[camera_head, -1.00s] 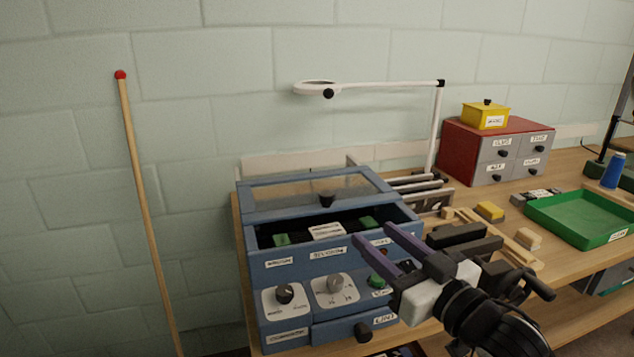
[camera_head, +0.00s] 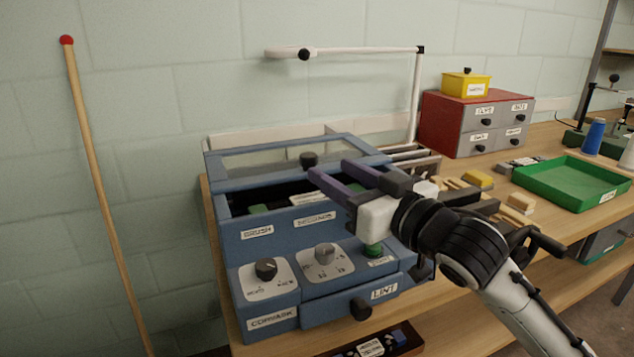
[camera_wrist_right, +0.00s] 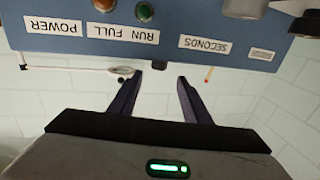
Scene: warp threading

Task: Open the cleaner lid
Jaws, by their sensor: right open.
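The blue cleaner (camera_head: 285,240) stands at the left end of the wooden bench. Its blue-framed lid with a clear window (camera_head: 265,160) lies over the back part of its top. A black knob (camera_head: 309,160) stands on the lid's front edge. In front of the lid, an opening shows a dark inside with green and white parts. My right gripper (camera_head: 330,168) is open and empty, with its purple-grey fingers above the opening, close to the knob. In the right wrist view the fingers (camera_wrist_right: 160,77) are apart; a dark shape lies between them. My left gripper is not in view.
The cleaner's front has a dial (camera_head: 266,269), another knob, a green button and a lint drawer (camera_head: 365,300). A white lamp arm (camera_head: 415,95) rises behind. A red drawer cabinet (camera_head: 440,125) and a green tray (camera_head: 572,185) are to the right.

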